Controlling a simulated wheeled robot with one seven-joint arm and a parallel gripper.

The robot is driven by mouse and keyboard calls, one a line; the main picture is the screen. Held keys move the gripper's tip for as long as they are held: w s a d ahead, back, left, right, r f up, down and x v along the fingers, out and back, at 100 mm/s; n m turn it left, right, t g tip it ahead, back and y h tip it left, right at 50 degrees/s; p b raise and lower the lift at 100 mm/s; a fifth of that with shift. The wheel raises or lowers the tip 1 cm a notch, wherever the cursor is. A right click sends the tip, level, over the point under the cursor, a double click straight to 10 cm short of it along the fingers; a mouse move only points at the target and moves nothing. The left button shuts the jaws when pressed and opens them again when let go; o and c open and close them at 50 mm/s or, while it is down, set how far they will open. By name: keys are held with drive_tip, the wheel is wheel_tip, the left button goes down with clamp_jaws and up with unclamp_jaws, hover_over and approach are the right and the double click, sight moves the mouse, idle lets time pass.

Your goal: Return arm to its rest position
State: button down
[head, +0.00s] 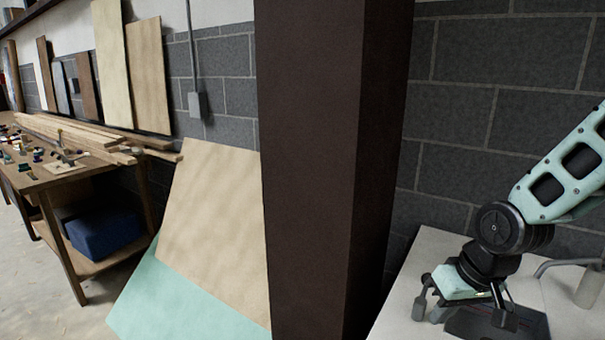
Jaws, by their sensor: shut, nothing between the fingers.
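My arm comes in from the right edge of the head view, in pale teal with a round black joint. It bends down to my gripper (462,305) at the lower right. The gripper points down over a white surface (410,290), close to a dark flat panel (520,322). It is shut and I see nothing held in it. I cannot tell whether its tips touch the panel.
A dark brown post (325,170) stands left of the arm. A grey bent tube (570,264) is right of the gripper. A grey block wall (490,110) is behind. Leaning boards (215,215) and a cluttered wooden workbench (75,180) are at left.

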drive_tip(key=s+a+r+n, duration=0.2)
drive_tip(key=s+a, duration=0.1)
drive_tip(key=s, duration=0.3)
drive_tip(key=s+a+r+n+g+h, duration=0.1)
drive_tip(key=s+a+r+n, duration=0.1)
drive_tip(key=s+a, duration=0.2)
drive_tip(key=s+a+r+n+g, duration=0.1)
drive_tip(key=s+a+r, duration=0.2)
drive_tip(key=s, duration=0.6)
drive_tip(key=shift+a+n+h, duration=0.25)
drive_tip(key=shift+n+h, duration=0.15)
drive_tip(key=shift+d, duration=0.1)
